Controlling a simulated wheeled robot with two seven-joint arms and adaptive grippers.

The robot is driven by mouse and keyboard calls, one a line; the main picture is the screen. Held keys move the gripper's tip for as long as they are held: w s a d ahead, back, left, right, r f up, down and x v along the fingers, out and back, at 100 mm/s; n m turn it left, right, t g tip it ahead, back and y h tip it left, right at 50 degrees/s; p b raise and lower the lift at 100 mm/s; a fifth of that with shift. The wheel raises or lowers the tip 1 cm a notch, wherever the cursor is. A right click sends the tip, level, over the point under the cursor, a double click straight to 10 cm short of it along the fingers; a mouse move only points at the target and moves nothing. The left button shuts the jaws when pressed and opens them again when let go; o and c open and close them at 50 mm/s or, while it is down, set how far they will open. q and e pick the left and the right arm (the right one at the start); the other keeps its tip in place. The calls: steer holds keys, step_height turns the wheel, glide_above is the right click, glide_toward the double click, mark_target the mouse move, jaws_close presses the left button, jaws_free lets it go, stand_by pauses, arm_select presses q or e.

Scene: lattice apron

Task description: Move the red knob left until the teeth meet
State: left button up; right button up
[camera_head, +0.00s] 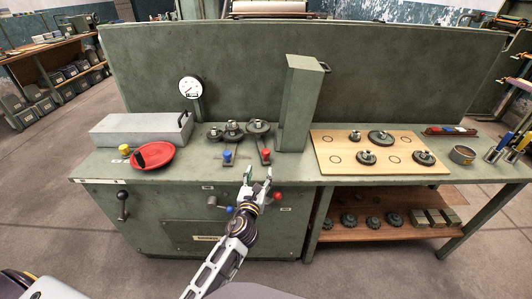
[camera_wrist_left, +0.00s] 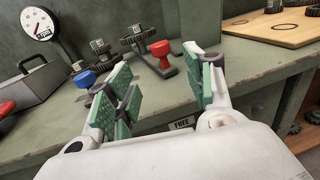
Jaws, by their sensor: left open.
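The red knob (camera_head: 265,153) stands on a slide arm at the bench's front, below the right gear (camera_head: 258,127). It also shows in the left wrist view (camera_wrist_left: 160,49), beyond and between my fingers. A blue knob (camera_head: 227,155) is to its left, below the middle gear (camera_head: 233,130); the wrist view shows it too (camera_wrist_left: 86,79). A smaller gear (camera_head: 214,133) sits further left. Whether the teeth touch is too small to tell. My left gripper (camera_head: 257,181) is open and empty, at the bench's front edge, short of the red knob. My right gripper is not in view.
A tall green column (camera_head: 300,105) rises right of the gears. A wooden board (camera_head: 330,168) with several gears lies further right. A red dish (camera_head: 160,158), a yellow knob (camera_head: 125,149) and a dial gauge (camera_head: 190,88) are left. A red-balled lever (camera_head: 278,196) is below the edge.

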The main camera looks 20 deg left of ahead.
mark_target(265, 155)
arm_select(q)
steer(key=shift+w, duration=0.25)
steer(key=shift+w+a+b, duration=0.1)
steer(key=shift+w+a, duration=0.15)
steer(key=shift+w, duration=1.95)
steer(key=shift+w+a+b, duration=0.15)
steer(key=shift+w+a, duration=0.05)
steer(key=shift+w, duration=2)
steer(key=shift+w+a+b, duration=0.1)
steer(key=shift+w+a, duration=0.15)
steer(key=shift+w, duration=1.95)
jaws_close()
